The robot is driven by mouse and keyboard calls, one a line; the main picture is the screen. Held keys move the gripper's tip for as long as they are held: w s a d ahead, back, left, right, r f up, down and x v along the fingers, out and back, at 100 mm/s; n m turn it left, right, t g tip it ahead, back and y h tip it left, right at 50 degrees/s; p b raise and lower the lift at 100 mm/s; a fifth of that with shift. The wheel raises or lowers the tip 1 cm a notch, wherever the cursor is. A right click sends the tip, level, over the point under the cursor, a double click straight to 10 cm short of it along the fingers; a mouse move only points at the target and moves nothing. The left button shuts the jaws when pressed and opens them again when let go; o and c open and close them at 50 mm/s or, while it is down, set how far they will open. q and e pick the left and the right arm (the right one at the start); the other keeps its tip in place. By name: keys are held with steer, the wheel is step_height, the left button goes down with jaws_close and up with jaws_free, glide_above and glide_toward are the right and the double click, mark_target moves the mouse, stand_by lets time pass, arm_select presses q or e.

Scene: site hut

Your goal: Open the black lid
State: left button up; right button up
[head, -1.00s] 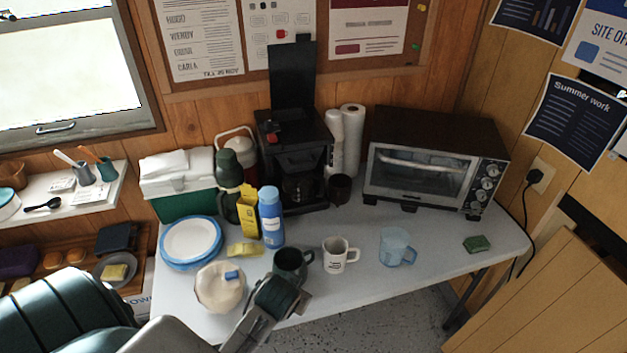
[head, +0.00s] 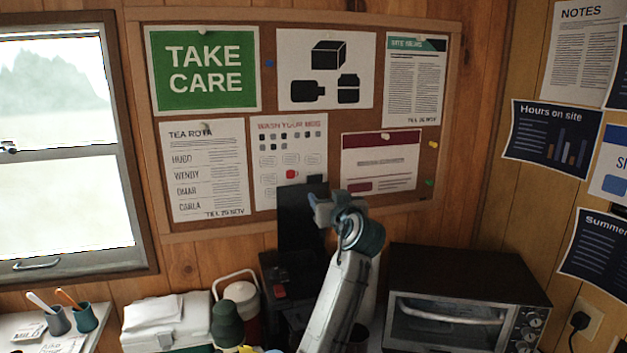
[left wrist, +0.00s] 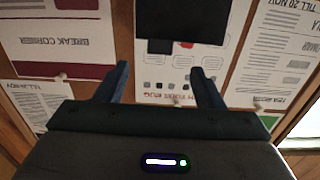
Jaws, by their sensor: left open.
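The black lid (head: 297,228) stands upright, raised above the black coffee machine (head: 278,280) against the board. My left gripper (head: 322,205) is open in front of the lid's upper right part, and my arm hides some of the lid and much of the machine. In the left wrist view the lid (left wrist: 185,20) fills the top middle, beyond the open fingers (left wrist: 160,70) of my left gripper. Nothing is between the fingers. I cannot tell whether the gripper touches the lid. My right gripper is not in view.
A toaster oven (head: 465,300) stands right of the machine. A red and white jug (head: 237,295), a dark green flask (head: 226,325) and a white-lidded cooler (head: 165,320) stand left. The pinboard (head: 270,125) is close behind the lid.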

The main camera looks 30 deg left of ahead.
mark_target(315, 176)
arm_select(q)
steer(key=p+x, duration=0.1)
steer(key=x, duration=0.2)
steer(key=r+p+x, duration=0.1)
steer(key=p+x, duration=0.1)
steer(key=x, duration=0.1)
steer(key=r+p+x, duration=0.1)
steer(key=p+x, duration=0.1)
steer(key=x, duration=0.2)
steer(key=shift+w+a, duration=0.3)
steer(key=shift+f, duration=0.1)
